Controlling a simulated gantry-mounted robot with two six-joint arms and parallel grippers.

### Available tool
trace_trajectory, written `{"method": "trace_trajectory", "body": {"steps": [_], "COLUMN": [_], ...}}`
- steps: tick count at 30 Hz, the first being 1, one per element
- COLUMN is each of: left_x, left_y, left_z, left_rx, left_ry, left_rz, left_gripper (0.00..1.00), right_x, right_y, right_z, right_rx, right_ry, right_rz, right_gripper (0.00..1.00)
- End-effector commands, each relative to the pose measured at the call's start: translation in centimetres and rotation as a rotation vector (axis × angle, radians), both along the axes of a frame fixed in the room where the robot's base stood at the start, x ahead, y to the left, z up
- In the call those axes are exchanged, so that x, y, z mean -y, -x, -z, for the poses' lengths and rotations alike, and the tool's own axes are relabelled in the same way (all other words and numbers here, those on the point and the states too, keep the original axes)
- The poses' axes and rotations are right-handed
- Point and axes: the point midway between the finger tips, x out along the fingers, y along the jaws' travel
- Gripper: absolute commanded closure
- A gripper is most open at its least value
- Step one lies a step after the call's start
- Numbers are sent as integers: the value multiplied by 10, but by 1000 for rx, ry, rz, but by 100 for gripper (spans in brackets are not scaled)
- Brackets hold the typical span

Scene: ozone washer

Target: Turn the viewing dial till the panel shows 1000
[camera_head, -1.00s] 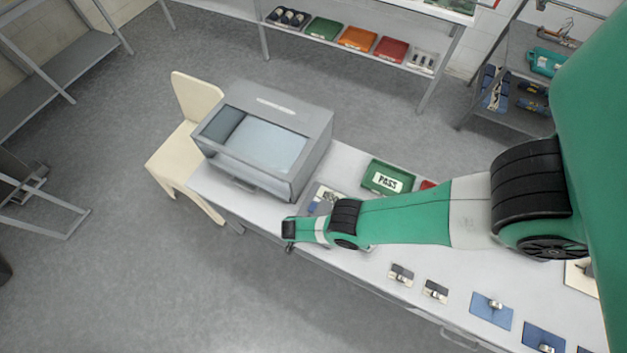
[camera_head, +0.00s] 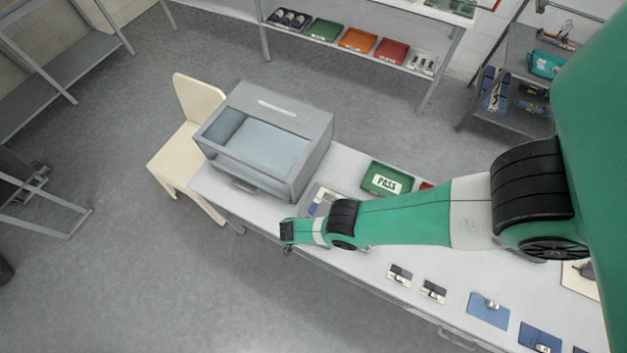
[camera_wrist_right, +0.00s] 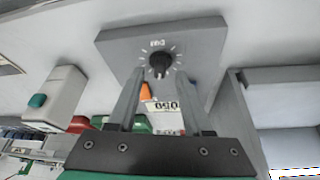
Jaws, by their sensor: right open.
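The black dial (camera_wrist_right: 160,65) sits on a grey panel (camera_wrist_right: 205,48), ringed by white tick marks, with an upside-down label beside it. It shows between my right gripper's fingers in the right wrist view. My right gripper (camera_wrist_right: 160,82) is open, its fingers on either side of the dial; I cannot tell whether they touch it. A white readout or card (camera_wrist_right: 165,107) with digits like 050 shows upside down between the fingers, partly hidden. In the head view my right gripper (camera_head: 287,248) is at the bench's front edge, and the dial is hidden. My left gripper is out of view.
A grey windowed cabinet (camera_head: 310,150) stands on the bench (camera_head: 350,160), with a cream chair (camera_head: 190,105) beside it. A green PASS tray (camera_head: 372,178) lies behind my arm. Small parts and blue mats (camera_head: 480,314) lie along the bench to the right.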

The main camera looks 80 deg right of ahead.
Motion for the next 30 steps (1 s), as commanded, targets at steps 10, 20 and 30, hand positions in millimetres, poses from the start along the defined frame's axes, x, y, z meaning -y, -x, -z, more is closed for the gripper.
{"method": "trace_trajectory", "body": {"steps": [10, 20, 30], "left_x": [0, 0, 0], "left_y": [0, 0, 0], "left_z": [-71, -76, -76], "left_rx": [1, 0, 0], "left_ry": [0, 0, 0], "left_rz": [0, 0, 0], "left_gripper": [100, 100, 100], "right_x": [-27, -33, -33], "right_y": [-14, -17, -17], "right_z": [-82, -90, -90], "right_rx": [0, 0, 0], "right_ry": [0, 0, 0], "right_rz": [0, 1, 1], "right_gripper": [50, 50, 50]}}
